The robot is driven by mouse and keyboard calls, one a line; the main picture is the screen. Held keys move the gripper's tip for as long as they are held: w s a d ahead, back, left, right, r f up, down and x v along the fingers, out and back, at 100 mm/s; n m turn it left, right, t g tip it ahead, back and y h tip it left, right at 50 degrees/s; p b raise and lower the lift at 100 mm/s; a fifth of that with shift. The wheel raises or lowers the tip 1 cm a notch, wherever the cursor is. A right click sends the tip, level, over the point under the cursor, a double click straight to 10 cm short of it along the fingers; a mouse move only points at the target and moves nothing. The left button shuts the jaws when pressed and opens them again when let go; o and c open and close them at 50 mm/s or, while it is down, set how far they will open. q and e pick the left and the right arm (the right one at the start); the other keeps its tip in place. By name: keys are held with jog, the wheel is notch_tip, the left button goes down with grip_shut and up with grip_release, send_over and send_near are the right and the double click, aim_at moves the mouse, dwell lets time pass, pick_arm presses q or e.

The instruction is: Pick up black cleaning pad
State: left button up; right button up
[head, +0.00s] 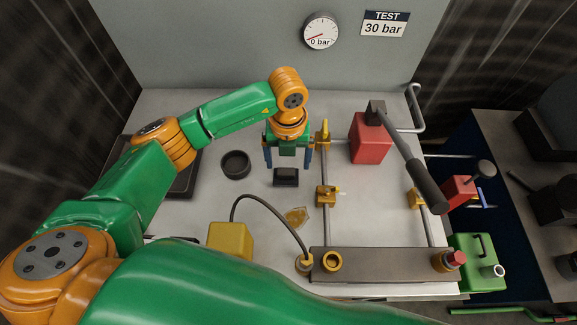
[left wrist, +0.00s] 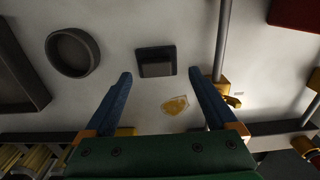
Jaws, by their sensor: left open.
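The black cleaning pad (head: 286,177) lies on the light grey bench, a small dark block. In the left wrist view the pad (left wrist: 156,61) sits beyond the fingertips, roughly centred between them. My left gripper (head: 288,164) is open and empty, its blue fingers spread apart above the bench just behind the pad in the head view. The open fingers also show in the left wrist view (left wrist: 160,76). My right gripper is not in view.
A round black dish (head: 235,165) stands left of the pad, with a dark tray (head: 180,183) further left. A yellowish puddle (head: 297,216) lies in front. Pipes with brass valves (head: 326,195) and a red block (head: 370,140) stand right. A yellow box (head: 230,239) is front left.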

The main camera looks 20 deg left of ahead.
aim_at(286, 170)
pick_arm(q)
jog(key=f, duration=0.3)
jog(key=shift+s+a+f, duration=0.25)
jog(key=shift+s+f, duration=0.1)
jog(key=shift+f, duration=0.05)
jog(key=shift+w+f, duration=0.15)
jog(key=shift+w, duration=0.1)
jog(key=shift+s, duration=0.15)
jog(key=c, duration=1)
grip_shut()
jog(key=shift+r, duration=1.65)
jog(key=s+d+r, duration=0.2)
jog(key=s+r, duration=0.3)
jog(key=s, duration=0.1)
jog(key=s+d+r+b, duration=0.1)
jog(key=s+d+r, duration=0.2)
jog(key=s+r, duration=0.2)
jog(key=shift+s+d, duration=0.25)
jog(key=shift+s, duration=0.65)
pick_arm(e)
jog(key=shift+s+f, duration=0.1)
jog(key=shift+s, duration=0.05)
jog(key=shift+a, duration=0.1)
